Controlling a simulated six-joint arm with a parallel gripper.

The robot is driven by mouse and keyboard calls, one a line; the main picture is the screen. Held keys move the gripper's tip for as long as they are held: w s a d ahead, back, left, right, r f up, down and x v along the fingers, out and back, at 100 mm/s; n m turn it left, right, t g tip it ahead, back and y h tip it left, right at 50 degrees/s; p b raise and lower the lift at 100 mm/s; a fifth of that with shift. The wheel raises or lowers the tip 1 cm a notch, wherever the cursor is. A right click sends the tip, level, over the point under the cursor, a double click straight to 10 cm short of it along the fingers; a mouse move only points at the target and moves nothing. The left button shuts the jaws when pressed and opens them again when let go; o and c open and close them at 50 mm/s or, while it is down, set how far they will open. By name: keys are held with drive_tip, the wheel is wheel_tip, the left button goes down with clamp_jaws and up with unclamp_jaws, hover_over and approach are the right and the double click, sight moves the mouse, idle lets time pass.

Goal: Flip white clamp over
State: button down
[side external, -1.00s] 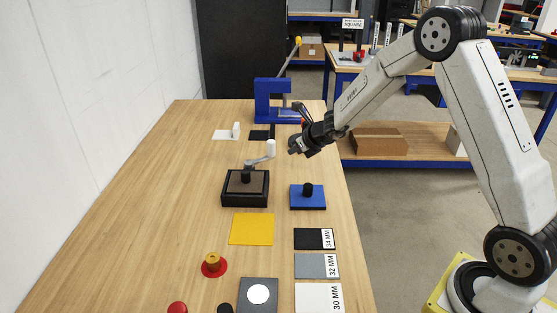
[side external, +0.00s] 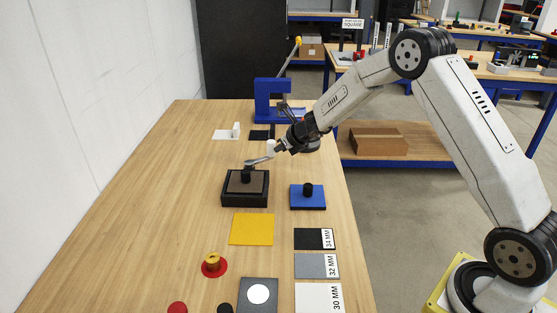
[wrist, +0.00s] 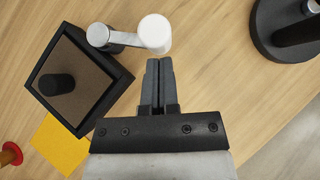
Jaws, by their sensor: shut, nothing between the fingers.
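The white clamp is a grey lever with a white knob (side external: 271,148), set at the far edge of a black square fixture (side external: 245,188). In the wrist view the lever (wrist: 122,39) runs right from its round pivot to the white knob (wrist: 155,32). My gripper (side external: 278,150) is right beside the knob in the side view and partly overlaps it. In the wrist view my gripper (wrist: 158,62) has its fingers together and empty, tips just below the knob. I cannot tell whether they touch it.
A blue plate (side external: 308,197) with a black peg stands right of the fixture, and a yellow mat (side external: 251,229) lies in front. A blue frame (side external: 269,100) stands behind. A dark round base (wrist: 286,28) shows right of the knob. The table's left side is clear.

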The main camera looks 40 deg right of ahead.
drive_tip(key=shift+w+d+n+y, duration=0.35)
drive_tip(key=shift+w+n+y, duration=0.2)
drive_tip(key=shift+n, duration=0.15)
idle(1.0)
drive_tip(key=shift+w+d+n+g+y, duration=0.15)
drive_tip(key=shift+w+d+n+y, duration=0.1)
drive_tip(key=shift+w+n+y, duration=0.35)
drive_tip(key=shift+w+d+n+g+y, duration=0.2)
drive_tip(key=shift+w+n+y, duration=0.2)
drive_tip(key=shift+n, duration=0.3)
drive_tip(key=shift+w+d+n+g+y, duration=0.15)
drive_tip(key=shift+w+n+g+y, duration=0.5)
drive_tip(key=shift+w+n+y, duration=0.7)
drive_tip(key=shift+n+h, duration=0.3)
drive_tip(key=shift+n, duration=0.05)
drive_tip(key=shift+w+a, duration=0.25)
drive_tip(key=shift+w, duration=0.75)
drive_tip(key=shift+w+a, duration=0.2)
drive_tip(key=shift+w, duration=0.75)
drive_tip(key=s+d+r, duration=0.5)
drive_tip(key=d+r, duration=0.2)
drive_tip(key=d, duration=0.2)
drive_tip(key=shift+s+d, duration=0.3)
drive_tip(key=shift+d, duration=0.05)
